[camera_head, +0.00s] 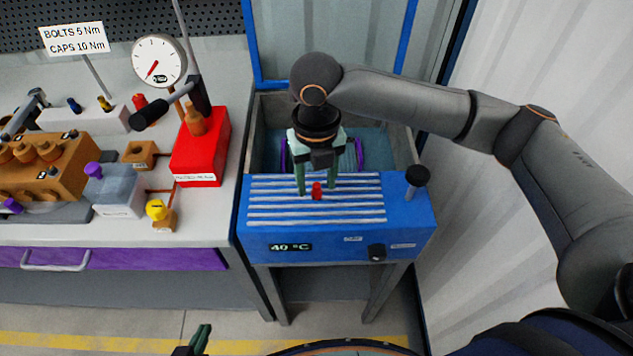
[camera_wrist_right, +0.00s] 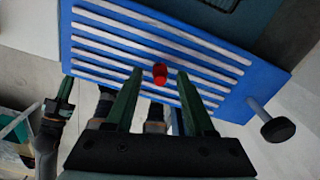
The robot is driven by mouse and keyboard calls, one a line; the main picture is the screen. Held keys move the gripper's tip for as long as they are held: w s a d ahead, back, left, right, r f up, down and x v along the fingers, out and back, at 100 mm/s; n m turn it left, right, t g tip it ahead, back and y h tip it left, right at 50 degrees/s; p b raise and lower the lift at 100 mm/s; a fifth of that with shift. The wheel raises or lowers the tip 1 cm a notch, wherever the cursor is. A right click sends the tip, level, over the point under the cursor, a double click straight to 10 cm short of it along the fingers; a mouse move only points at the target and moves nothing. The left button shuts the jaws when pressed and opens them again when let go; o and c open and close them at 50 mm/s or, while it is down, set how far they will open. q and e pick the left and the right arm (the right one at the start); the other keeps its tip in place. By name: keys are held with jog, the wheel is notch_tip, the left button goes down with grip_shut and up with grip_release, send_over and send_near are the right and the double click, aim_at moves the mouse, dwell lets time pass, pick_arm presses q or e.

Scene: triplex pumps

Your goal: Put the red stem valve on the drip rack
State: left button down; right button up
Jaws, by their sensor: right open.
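The small red stem valve (camera_head: 317,190) is at the white-barred drip rack (camera_head: 275,211) on top of the blue bath unit. It also shows in the right wrist view (camera_wrist_right: 160,74), against the white bars. My right gripper (camera_head: 317,187) is open above the rack, with one green finger on each side of the valve. A gap shows between the valve and each finger in the wrist view. I cannot tell whether the valve fully rests on the bars. My left gripper (camera_head: 202,338) is low at the bottom edge, away from the rack, mostly out of frame.
The bath basin with a purple-handled basket (camera_head: 360,154) lies behind the rack. A black knob on a post (camera_head: 417,176) stands at the rack's right. A red box (camera_head: 200,150), a gauge (camera_head: 159,61) and pump parts occupy the bench at left. Clear floor lies in front.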

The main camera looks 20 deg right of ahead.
aim_at(316, 185)
notch_tip(316, 185, up, 11)
jog(key=shift+p, duration=0.3)
jog(key=shift+c, duration=0.2)
dwell(1.0)
